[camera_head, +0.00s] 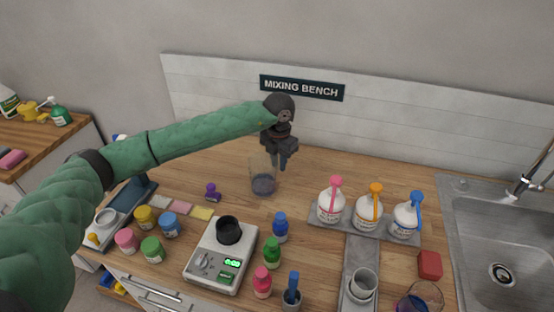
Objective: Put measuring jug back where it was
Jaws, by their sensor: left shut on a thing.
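The measuring jug (262,182) is a clear glass vessel with a greyish bottom, upright near the back middle of the wooden bench. My left arm reaches in from the left, and my left gripper (286,158) points down at the jug's right side. It is shut on the jug's upper right edge; the exact contact is small and dark. I cannot tell whether the jug's base touches the bench. My right gripper is not in view.
A scale (208,262) with a black cup (228,231) stands in front. Several small coloured jars and bottles surround it. White pump bottles (367,213) stand on a grey tray at right. A glass with dark liquid (412,304) is at front right, near the sink (500,235).

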